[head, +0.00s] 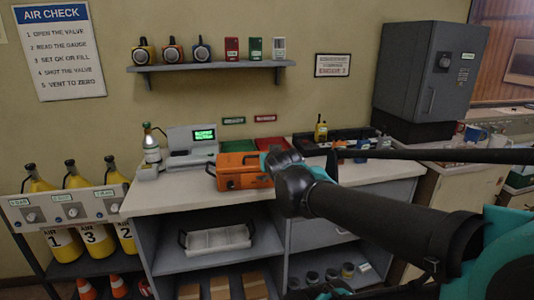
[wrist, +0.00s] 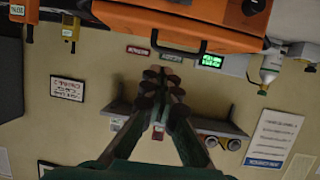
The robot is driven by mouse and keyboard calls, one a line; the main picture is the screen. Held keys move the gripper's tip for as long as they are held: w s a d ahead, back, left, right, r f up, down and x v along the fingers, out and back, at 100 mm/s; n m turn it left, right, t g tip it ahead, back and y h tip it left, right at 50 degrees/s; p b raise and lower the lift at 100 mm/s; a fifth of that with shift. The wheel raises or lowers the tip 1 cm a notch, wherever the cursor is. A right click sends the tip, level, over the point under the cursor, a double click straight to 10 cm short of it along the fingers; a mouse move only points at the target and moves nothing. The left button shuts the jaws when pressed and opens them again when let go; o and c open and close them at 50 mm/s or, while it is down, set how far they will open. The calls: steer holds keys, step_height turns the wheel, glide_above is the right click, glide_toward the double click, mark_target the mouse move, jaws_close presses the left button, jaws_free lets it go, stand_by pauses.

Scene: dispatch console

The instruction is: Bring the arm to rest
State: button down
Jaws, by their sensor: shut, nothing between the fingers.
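My arm (head: 385,220) reaches from the lower right of the head view toward the console counter (head: 155,195). Its forward end is in front of the right end of an orange case (head: 237,172) that stands on the counter. My gripper (wrist: 162,80) shows in the wrist view, shut and empty, its fingers pointing at the wall. The arm hides the fingers in the head view. The orange case also shows in the wrist view (wrist: 185,22), at the top of that upside-down picture, apart from the fingers.
A wall shelf (head: 212,67) holds gauges and small boxes. A grey cabinet (head: 425,75) stands at the right. A grey device with a green screen (head: 190,145) and a small bottle (head: 151,148) are left of the case. Yellow cylinders (head: 77,180) stand at the far left.

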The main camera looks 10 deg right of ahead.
steer(key=s+f+g, duration=0.5)
steer(key=s+f, duration=0.4)
steer(key=f, duration=0.3)
steer(key=s+f+n+g+y, duration=0.1)
steer(key=s+f+g, duration=0.3)
steer(key=s+f, duration=0.4)
step_height(320, 180, down, 5)
steer(key=shift+s+a+r+g, duration=0.1)
steer(key=shift+s+a+g, duration=0.2)
steer(key=shift+s+g, duration=0.1)
steer(key=shift+w, duration=0.1)
